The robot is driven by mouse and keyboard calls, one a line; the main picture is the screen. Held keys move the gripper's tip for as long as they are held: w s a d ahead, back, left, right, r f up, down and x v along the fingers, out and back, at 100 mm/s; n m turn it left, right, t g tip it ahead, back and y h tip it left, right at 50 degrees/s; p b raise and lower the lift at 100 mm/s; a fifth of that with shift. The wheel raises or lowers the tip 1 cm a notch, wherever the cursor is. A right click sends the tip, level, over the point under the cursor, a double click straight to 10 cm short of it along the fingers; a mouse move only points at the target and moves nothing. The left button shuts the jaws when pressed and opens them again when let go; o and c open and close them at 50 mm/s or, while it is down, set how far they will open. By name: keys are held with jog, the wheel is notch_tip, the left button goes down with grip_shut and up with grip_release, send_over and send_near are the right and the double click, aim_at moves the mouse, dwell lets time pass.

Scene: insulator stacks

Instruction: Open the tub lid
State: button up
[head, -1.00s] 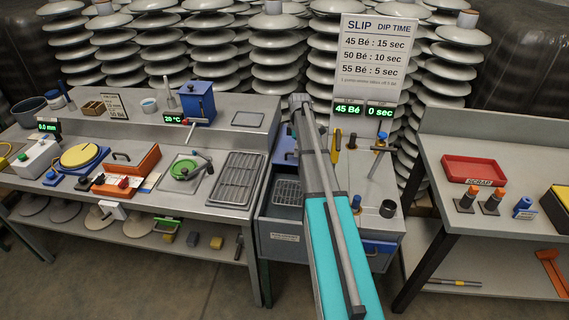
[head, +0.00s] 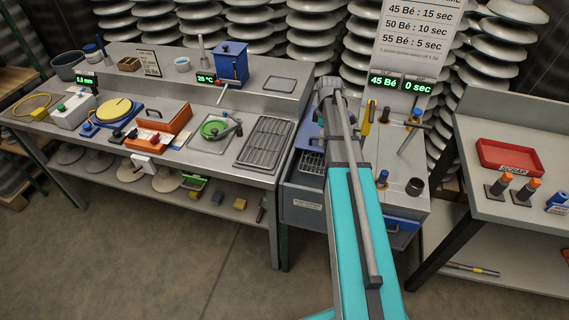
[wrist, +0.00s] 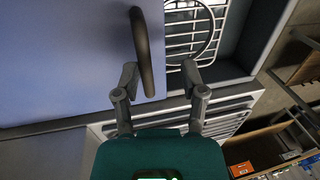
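The tub is a grey opening in the middle counter, with a flat blue lid (head: 305,138) showing left of my arm in the head view. A wire rack (head: 312,163) shows in the uncovered part of the tub. In the wrist view the lid (wrist: 65,60) fills the upper left, with a dark bar handle (wrist: 143,45) near its edge. The rack (wrist: 192,25) lies right of the handle. My gripper (wrist: 160,75) is open and empty. The handle's near end appears between its fingers in the picture; I cannot tell whether they touch. My arm hides the gripper in the head view.
Upright tools and a dark cup (head: 415,186) stand on the counter right of my arm. A left bench holds a grate (head: 264,143) and a blue box (head: 232,63). A right bench holds a red scrap tray (head: 508,157). The floor in front is clear.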

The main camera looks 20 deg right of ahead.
jog(key=shift+s+a+r, duration=0.2)
jog(key=shift+s+a, duration=0.15)
jog(key=shift+s, duration=0.2)
jog(key=r+p, duration=0.2)
jog(key=shift+w+d+r+p, duration=0.2)
jog(key=shift+w+p, duration=0.15)
jog(key=shift+p, duration=0.05)
notch_tip(320, 180, up, 11)
jog(key=w+d+p, duration=0.1)
jog(key=w+p, duration=0.1)
jog(key=p, duration=0.9)
jog(key=shift+s+a+f+m+t+h+b, duration=0.2)
jog(key=shift+s+a+f+m+b, duration=1.5)
jog(key=shift+a, duration=1.3)
jog(key=shift+s+a+f+m+t+h+b, duration=0.2)
jog(key=shift+s+a+f+m+b, duration=0.95)
jog(key=shift+s+a+f+b, duration=1.4)
jog(key=shift+s+a+f+m+t+h+b, duration=0.15)
jog(key=shift+s+a+f+m+b, duration=1.25)
jog(key=shift+a, duration=2.05)
jog(key=shift+s+r+p, duration=0.25)
jog(key=shift+p, duration=0.15)
